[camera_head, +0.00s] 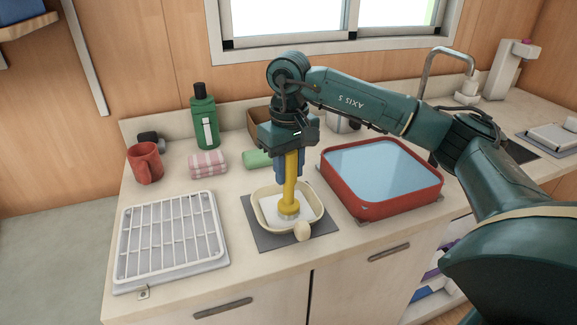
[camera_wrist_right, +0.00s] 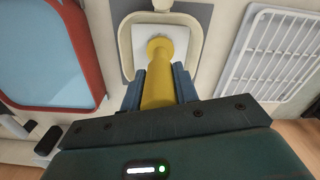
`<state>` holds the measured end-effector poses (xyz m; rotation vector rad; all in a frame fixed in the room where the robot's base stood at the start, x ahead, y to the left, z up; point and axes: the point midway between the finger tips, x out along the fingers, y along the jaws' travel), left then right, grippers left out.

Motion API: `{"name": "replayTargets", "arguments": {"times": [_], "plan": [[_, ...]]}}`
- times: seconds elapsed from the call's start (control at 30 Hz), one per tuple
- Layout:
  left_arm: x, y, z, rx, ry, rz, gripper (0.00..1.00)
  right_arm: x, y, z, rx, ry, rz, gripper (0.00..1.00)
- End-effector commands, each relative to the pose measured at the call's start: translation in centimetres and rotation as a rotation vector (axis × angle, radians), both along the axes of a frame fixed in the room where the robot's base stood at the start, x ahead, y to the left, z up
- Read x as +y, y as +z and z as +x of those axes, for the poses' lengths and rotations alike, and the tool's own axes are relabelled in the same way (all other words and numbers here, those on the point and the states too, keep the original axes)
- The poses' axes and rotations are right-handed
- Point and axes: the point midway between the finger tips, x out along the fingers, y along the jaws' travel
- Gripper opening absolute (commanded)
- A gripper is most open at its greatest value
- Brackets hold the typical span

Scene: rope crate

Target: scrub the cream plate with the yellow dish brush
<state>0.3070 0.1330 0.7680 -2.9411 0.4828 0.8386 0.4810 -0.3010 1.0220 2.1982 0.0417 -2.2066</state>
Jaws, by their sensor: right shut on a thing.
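My right gripper (camera_head: 290,165) is shut on the yellow dish brush (camera_head: 291,186), which stands upright with its head down. The gripper (camera_wrist_right: 160,88) also shows in the right wrist view, with its fingers on both sides of the yellow handle (camera_wrist_right: 158,92). The brush head is in the cream plate (camera_head: 314,210), a raised-rim dish, over a white patch in its middle. The bristles' exact contact is hard to see. The plate lies on a dark grey mat (camera_head: 262,238). A rounded cream knob (camera_head: 302,231) shows at the plate's front edge. My left gripper is not in view.
A red basin of water (camera_head: 380,205) stands right of the plate. A white drying rack (camera_head: 168,240) lies to the left. Behind are a red mug (camera_head: 145,163), a green bottle (camera_head: 205,118), a pink checked cloth (camera_head: 208,164) and a green roll (camera_head: 257,159).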

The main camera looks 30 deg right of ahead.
Motion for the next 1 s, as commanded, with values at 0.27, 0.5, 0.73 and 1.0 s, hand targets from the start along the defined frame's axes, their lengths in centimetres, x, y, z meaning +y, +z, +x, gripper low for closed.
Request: {"name": "replayTargets", "arguments": {"times": [0.27, 0.5, 0.73, 1.0], "plan": [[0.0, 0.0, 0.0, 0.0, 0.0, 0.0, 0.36, 0.0, -0.2, -0.1, 0.009, 0.002, -0.001, 0.07], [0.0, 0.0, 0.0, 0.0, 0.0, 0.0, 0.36, 0.0, -0.1, 0.4, 0.006, 0.002, -0.001, 0.07], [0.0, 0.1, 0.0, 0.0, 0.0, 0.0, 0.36, -0.3, -0.2, 1.4, 0.003, -0.001, -0.002, 0.07], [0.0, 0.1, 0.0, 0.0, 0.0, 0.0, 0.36, -0.4, -0.2, 1.5, 0.001, 0.0, -0.002, 0.07]]}}
